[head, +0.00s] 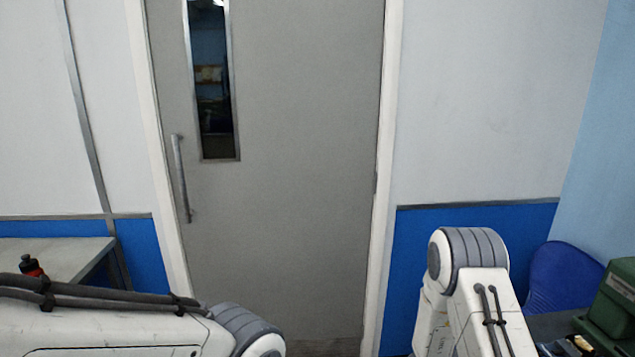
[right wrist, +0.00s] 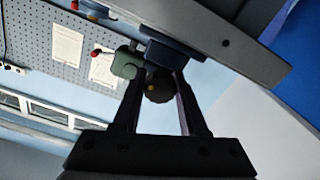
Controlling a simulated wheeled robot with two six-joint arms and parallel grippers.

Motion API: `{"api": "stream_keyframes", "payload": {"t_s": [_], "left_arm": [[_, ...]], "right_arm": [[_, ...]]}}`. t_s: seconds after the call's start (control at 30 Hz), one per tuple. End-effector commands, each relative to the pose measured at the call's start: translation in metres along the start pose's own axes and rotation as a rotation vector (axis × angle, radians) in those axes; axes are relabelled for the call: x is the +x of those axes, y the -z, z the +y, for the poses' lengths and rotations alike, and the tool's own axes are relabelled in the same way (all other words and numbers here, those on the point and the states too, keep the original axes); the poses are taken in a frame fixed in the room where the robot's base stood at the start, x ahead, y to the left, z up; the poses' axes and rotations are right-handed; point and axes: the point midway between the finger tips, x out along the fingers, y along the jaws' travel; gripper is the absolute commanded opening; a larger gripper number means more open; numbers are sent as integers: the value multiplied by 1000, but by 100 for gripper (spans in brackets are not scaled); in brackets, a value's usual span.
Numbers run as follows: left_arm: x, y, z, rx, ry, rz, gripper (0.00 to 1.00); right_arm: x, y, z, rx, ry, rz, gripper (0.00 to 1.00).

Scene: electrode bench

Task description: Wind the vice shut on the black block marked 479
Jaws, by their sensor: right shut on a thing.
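In the right wrist view my right gripper (right wrist: 160,82) is shut on a dark round knob (right wrist: 158,92) with a small yellow spot. The knob sits between its two dark fingers. Just beyond the fingertips is a dark blue body (right wrist: 172,50), perhaps part of the vice, partly hidden by the fingers. A grey-green piece (right wrist: 127,63) is beside it on the left. I cannot make out a black block or the number 479. In the head view only arm links of mine show; my left gripper is out of view.
The right wrist view is tilted: a grey slab edge (right wrist: 225,45) crosses the top, and a pegboard (right wrist: 50,35) with papers is at left. The head view faces a grey door (head: 290,180), with a table (head: 60,255) at left and a green case (head: 615,305) at right.

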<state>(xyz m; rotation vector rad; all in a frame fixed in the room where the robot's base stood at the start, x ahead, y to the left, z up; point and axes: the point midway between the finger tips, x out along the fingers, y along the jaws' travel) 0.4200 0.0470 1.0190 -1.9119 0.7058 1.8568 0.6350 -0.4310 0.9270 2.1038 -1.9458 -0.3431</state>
Motion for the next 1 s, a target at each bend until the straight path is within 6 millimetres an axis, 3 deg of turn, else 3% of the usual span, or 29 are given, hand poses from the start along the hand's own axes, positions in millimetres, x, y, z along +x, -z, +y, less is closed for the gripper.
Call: {"api": "stream_keyframes", "payload": {"t_s": [0.37, 1.0], "left_arm": [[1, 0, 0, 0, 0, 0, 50], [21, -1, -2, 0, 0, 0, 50]], "right_arm": [[-1, -1, 0, 7, 2, 0, 0], [0, -1, -1, 260, 2, -1, 0]]}}
